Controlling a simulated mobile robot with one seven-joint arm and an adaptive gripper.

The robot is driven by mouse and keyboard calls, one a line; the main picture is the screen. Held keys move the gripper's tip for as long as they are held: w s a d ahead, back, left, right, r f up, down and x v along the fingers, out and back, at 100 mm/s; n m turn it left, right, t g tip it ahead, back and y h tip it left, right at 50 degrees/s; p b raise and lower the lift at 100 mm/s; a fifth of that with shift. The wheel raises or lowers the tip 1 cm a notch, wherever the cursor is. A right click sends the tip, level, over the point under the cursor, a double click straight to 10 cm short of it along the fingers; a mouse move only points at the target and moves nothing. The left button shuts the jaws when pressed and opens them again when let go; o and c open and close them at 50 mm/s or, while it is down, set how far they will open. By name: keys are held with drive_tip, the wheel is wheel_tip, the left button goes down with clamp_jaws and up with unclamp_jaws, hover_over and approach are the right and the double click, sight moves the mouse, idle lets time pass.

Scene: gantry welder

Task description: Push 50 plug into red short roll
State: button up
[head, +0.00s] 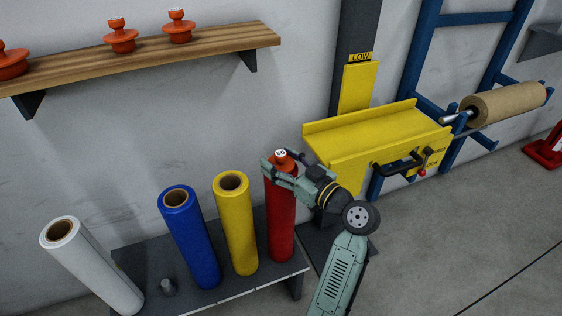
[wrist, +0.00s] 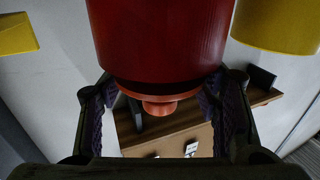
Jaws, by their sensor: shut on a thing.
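The red short roll (head: 281,225) stands upright at the right end of the dark bench. An orange-red plug (head: 283,158) with a white top marked 50 sits at its upper end. My gripper (head: 279,168) is shut on the plug from the right. In the wrist view the red roll (wrist: 160,35) fills the upper middle, and the plug's knob (wrist: 158,107) shows below it. My gripper's fingers (wrist: 160,110) are on either side of the plug. How deep the plug sits in the roll is hidden.
Yellow (head: 236,225), blue (head: 188,235) and white (head: 92,268) rolls stand left on the bench (head: 235,300). A wooden shelf (head: 200,47) holds other orange plugs (head: 120,38). A yellow tray (head: 370,133) on a post is close behind my gripper to the right.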

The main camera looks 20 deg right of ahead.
drive_tip(key=shift+f, duration=0.35)
